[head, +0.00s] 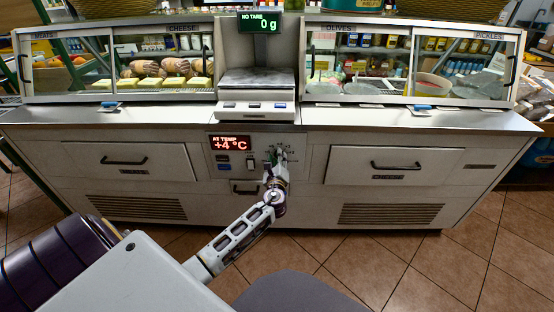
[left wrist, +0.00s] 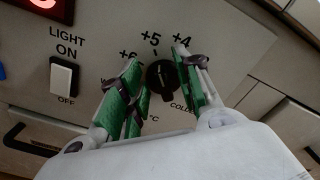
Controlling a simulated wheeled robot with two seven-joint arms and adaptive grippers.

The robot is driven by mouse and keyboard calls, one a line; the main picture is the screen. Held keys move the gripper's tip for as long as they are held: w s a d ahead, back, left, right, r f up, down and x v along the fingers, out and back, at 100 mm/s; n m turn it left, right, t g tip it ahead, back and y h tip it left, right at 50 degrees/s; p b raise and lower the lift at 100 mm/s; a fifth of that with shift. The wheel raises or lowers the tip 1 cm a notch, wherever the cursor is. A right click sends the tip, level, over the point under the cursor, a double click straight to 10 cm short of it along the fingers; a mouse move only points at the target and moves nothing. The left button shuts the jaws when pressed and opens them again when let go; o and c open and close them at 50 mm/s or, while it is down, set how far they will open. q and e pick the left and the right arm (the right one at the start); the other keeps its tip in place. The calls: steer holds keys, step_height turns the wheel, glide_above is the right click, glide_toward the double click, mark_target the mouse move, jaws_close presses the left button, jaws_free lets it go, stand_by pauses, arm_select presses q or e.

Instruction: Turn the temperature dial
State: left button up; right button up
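The temperature dial (left wrist: 161,75) is a black round knob on the pale control panel, with +5 and +4 marks above it and "COLD" at its lower right. My left gripper (left wrist: 158,70) has its green-padded fingers on either side of the dial, overlapping its edges in the left wrist view. The fingertips are spread wider than the knob; I cannot tell whether a pad touches it. In the head view my left gripper (head: 277,160) is at the panel and hides most of the dial. The red display (head: 230,143) reads "AT TEMP +4 °C". My right gripper is not in view.
A white light switch (left wrist: 63,78) marked ON and OFF is left of the dial. The scale (head: 256,90) stands above the panel, reading 0 g. Drawers with black handles (head: 124,160) flank it. The tiled floor (head: 480,250) in front at right is clear.

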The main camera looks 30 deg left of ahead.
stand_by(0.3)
arm_select(q)
steer(key=v, duration=1.2)
stand_by(0.3)
steer(key=shift+s, duration=0.1)
stand_by(0.5)
